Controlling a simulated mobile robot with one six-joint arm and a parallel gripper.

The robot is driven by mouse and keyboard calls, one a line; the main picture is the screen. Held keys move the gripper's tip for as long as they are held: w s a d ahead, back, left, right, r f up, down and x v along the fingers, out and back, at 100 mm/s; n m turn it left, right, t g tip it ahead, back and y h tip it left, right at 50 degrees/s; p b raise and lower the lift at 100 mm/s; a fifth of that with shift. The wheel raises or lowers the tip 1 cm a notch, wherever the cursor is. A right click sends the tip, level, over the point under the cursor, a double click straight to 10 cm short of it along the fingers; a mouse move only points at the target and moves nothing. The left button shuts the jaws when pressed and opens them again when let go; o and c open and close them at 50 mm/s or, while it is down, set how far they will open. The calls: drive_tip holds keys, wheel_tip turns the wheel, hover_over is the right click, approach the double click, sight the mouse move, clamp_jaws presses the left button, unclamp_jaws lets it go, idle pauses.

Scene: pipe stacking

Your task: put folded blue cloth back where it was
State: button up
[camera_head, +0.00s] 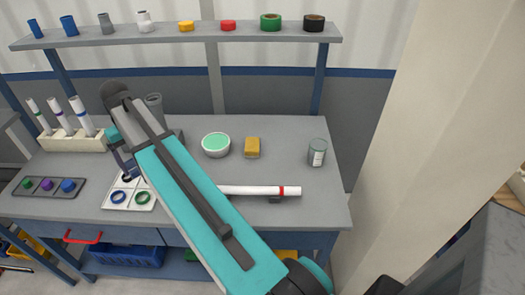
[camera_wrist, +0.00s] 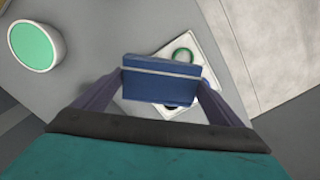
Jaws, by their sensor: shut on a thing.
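The folded blue cloth (camera_wrist: 160,88) is a flat blue block with a pale stripe, seen in the wrist view. My gripper (camera_wrist: 162,76) is shut on it, with one finger at each short side. The cloth appears over a white tray (camera_wrist: 208,60) that holds a green ring; the cloth hides part of the tray. Whether the cloth touches the tray, I cannot tell. In the head view my gripper (camera_head: 125,165) is over the back of the white tray (camera_head: 110,206), and my arm hides much of that area.
A white pipe (camera_head: 255,190) lies in front. A pipe rack (camera_head: 75,143) and dark tray (camera_head: 50,196) are left. The bench's front right is clear.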

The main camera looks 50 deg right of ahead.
drive_tip(key=s+d+m, duration=0.3)
drive_tip(key=d+m, duration=0.4)
drive_tip(key=d, duration=0.6)
drive_tip(key=m, duration=2.1)
hover_over(280, 151)
wheel_tip(280, 151, down, 3)
drive_tip(key=shift+r+b, duration=0.15)
drive_tip(key=shift+b, duration=0.15)
drive_tip(key=shift+n, duration=0.3)
drive_tip(key=shift+f+p, duration=0.7)
drive_tip(key=shift+f, duration=2.4)
drive_tip(key=shift+f+p, duration=0.5)
drive_tip(key=shift+f, duration=1.4)
